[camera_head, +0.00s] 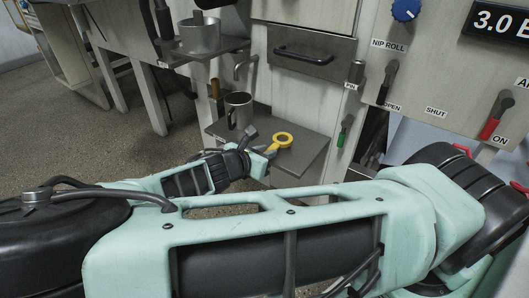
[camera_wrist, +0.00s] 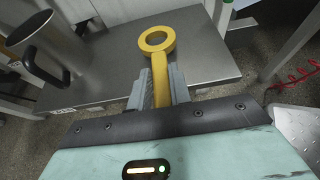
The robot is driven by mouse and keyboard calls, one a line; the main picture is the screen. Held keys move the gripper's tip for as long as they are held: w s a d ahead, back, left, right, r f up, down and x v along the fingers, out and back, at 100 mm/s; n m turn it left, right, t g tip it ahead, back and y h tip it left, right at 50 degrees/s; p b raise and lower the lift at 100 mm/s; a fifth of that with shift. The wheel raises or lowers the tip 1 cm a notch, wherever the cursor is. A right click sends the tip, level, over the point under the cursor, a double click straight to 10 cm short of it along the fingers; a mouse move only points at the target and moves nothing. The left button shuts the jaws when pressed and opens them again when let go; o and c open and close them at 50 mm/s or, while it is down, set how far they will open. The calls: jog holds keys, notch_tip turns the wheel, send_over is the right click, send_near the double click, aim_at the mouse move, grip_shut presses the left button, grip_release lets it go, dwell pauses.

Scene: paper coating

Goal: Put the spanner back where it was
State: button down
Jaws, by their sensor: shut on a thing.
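The spanner (camera_wrist: 157,45) is yellow with a ring end. My gripper (camera_wrist: 158,88) is shut on its handle in the wrist view, with the ring pointing away from me over the grey metal shelf (camera_wrist: 205,50). In the head view the spanner (camera_head: 283,140) shows over the shelf (camera_head: 302,160), and my gripper (camera_head: 262,149) is at its near left end. I cannot tell whether the spanner touches the shelf. The lower end of the handle is hidden between the fingers and by the gripper body.
A metal mug (camera_head: 238,110) stands at the shelf's left; it is also in the wrist view (camera_wrist: 38,42). A pot (camera_head: 199,36) sits on a higher shelf. A drawer handle (camera_head: 312,54) and a green-handled lever (camera_head: 343,131) are on the machine front. The shelf's right part is clear.

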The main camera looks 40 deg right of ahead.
jog(key=shift+f, duration=0.6)
jog(key=c, duration=1.2)
grip_release()
jog(key=shift+a, duration=0.1)
